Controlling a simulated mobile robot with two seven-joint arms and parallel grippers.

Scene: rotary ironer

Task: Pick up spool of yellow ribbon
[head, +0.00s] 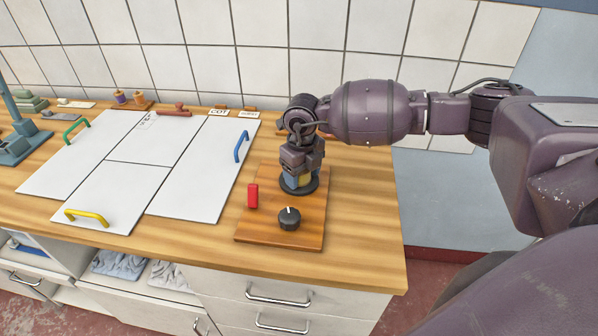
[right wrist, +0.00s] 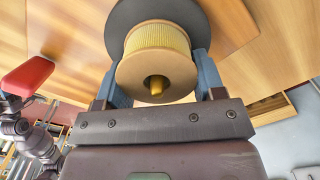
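The spool of yellow ribbon (right wrist: 158,40) stands between the two blue fingers of my right gripper (right wrist: 165,80) in the right wrist view. Its tan end flange and central peg face the camera. A wide dark disc (right wrist: 117,14) lies behind it.
White panels (head: 110,200) with green, blue and yellow handles lie to the left. Small spools (head: 120,97) stand near the wall. The counter's right end is clear.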

